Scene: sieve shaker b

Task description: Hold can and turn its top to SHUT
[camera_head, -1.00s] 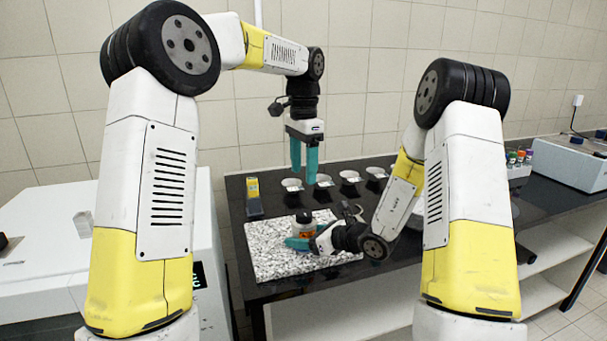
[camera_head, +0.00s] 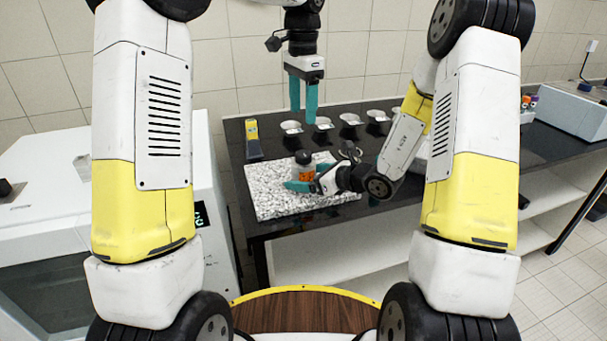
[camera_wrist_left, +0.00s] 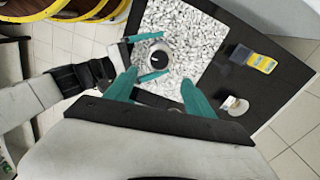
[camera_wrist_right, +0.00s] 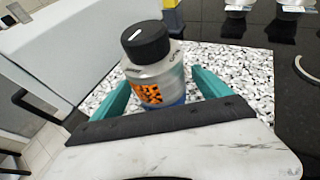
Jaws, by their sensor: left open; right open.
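The can (camera_head: 303,173) stands upright on a speckled slab (camera_head: 262,200). It is silver with an orange label, and its black top (camera_head: 303,156) has a white mark, clear in the right wrist view (camera_wrist_right: 145,40). Lettering on the can's shoulder is too small to read. My right gripper (camera_wrist_right: 163,80) is open, low, with one finger on each side of the can; gaps seem to remain. My left gripper (camera_head: 303,118) is open and empty, pointing down above the can. In the left wrist view the round top (camera_wrist_left: 158,60) shows just beyond its fingertips.
A yellow and dark handheld device (camera_head: 253,140) lies behind the slab on the black table (camera_head: 240,170). Several pale dishes, one nearest at the left (camera_head: 291,127), stand in a row at the back. A white machine (camera_head: 60,180) is at the left.

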